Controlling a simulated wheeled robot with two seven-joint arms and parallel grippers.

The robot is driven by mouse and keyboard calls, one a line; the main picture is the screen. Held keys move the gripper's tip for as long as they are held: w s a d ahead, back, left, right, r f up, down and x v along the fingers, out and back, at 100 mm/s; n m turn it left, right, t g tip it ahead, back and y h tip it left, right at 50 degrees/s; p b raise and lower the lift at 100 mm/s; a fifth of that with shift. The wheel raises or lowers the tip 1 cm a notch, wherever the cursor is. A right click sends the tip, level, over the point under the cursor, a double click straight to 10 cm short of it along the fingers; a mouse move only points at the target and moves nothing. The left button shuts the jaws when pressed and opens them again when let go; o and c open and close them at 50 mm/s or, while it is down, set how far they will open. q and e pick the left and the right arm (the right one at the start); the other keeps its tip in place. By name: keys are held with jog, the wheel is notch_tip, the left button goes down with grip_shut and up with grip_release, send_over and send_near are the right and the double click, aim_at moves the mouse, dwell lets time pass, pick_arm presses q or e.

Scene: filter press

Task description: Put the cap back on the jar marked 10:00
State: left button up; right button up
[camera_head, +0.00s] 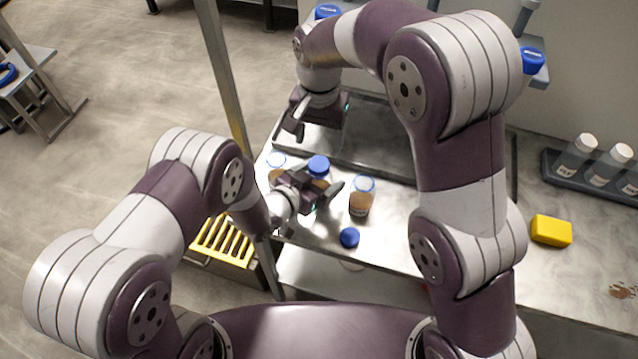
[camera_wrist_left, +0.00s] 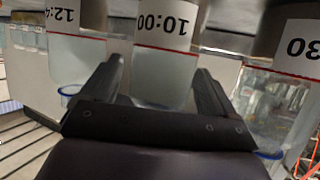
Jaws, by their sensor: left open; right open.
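My left gripper (camera_head: 322,200) is open, its fingers spread around the front of the middle jar; contact cannot be told. In the left wrist view the jar marked 10:00 (camera_wrist_left: 165,60) stands between the fingertips (camera_wrist_left: 160,80). An open jar (camera_head: 361,198) with brown contents stands right of the gripper. My right gripper (camera_head: 316,118) is open and empty above the tray.
Another open jar (camera_head: 276,168) stands to the left; neighbouring jars flank the fingers closely. A metal tray (camera_head: 375,145) lies behind. A yellow block (camera_head: 551,230) and a rack with white-capped bottles (camera_head: 560,182) are at the right.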

pick_arm(q)
jog(key=c, duration=1.3)
grip_shut()
pick_arm(e)
jog(key=o, duration=0.3)
jog(key=shift+o, duration=1.2)
pick_arm(q)
jog(key=o, duration=1.4)
grip_release()
jog(key=shift+c, duration=0.2)
jog(key=v, duration=1.2)
jog(key=shift+s+a, duration=0.25)
jog(key=shift+s, duration=0.05)
pick_arm(e)
jog(key=shift+r, duration=0.25)
